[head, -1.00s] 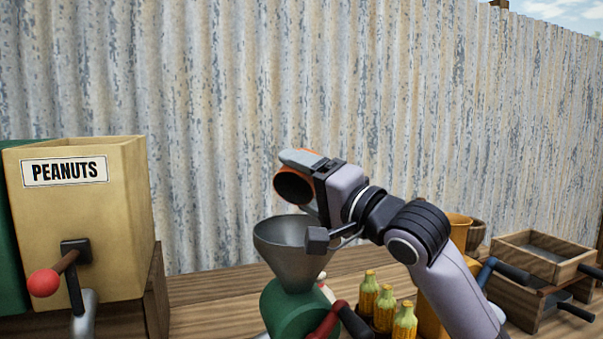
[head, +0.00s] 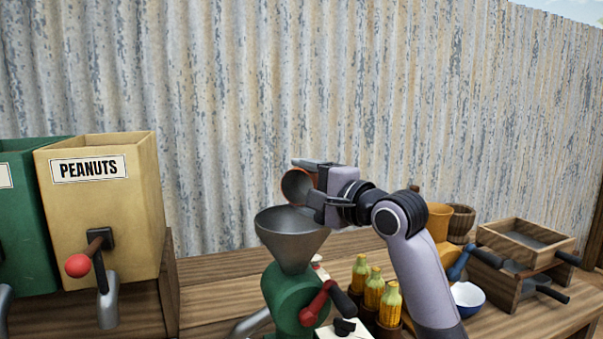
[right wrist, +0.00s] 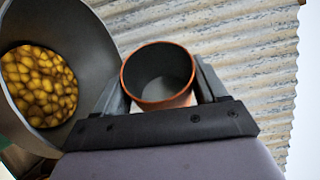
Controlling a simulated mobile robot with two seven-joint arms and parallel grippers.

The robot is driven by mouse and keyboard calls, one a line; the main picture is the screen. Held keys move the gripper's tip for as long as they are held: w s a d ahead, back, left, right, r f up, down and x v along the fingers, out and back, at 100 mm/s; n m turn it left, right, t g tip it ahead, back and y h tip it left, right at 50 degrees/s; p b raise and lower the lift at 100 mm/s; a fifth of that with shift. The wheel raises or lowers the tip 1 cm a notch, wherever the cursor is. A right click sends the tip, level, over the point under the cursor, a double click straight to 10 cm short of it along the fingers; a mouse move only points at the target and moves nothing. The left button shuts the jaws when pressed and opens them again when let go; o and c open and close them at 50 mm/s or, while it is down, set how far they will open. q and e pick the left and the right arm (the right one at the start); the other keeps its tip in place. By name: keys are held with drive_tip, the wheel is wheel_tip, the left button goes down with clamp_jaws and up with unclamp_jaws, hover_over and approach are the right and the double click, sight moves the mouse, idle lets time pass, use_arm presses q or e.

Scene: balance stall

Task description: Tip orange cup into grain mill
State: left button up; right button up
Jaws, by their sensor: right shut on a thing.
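The orange cup (head: 297,187) is held on its side just above the grain mill's grey funnel (head: 291,243), its mouth turned to the left. My right gripper (head: 309,184) is shut on the cup, with one finger above and one below it. In the right wrist view the cup (right wrist: 158,76) sits between the fingers (right wrist: 160,88), and its grey inside looks empty. The funnel (right wrist: 92,42) beside it holds many yellow-brown rounded pieces (right wrist: 38,86). The green mill body (head: 288,298) has a red crank. My left gripper is not in view.
A tan peanuts bin (head: 105,210) with a red-knobbed lever stands left, beside a green bin (head: 30,215). Corn-filled bottles (head: 374,290), a blue-white bowl (head: 467,298) and wooden trays (head: 525,245) stand right. A corrugated wall (head: 200,80) closes the back.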

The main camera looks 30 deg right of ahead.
drive_tip(key=m+p, duration=0.1)
drive_tip(key=p, duration=0.1)
drive_tip(key=r+m+g+p, duration=0.1)
drive_tip(key=m+p, duration=0.1)
drive_tip(key=r+m+g+p, duration=0.1)
drive_tip(key=p, duration=0.2)
drive_tip(key=shift+w+d+m, duration=0.3)
drive_tip(key=shift+w+m, duration=0.1)
drive_tip(key=shift+w+d+m+g+y, duration=0.15)
drive_tip(key=shift+m+g+y, duration=0.35)
drive_tip(key=shift+m, duration=0.5)
drive_tip(key=m+g+y, duration=0.1)
drive_tip(key=m, duration=0.2)
drive_tip(key=shift+r+m+g, duration=0.1)
drive_tip(key=shift+m+g, duration=0.2)
drive_tip(key=shift+g, duration=0.1)
drive_tip(key=m+y, duration=0.1)
drive_tip(key=r+m+g, duration=0.1)
drive_tip(key=shift+w+d+m+y, duration=0.1)
drive_tip(key=shift+d+m+y, duration=0.2)
drive_tip(key=shift+y, duration=0.1)
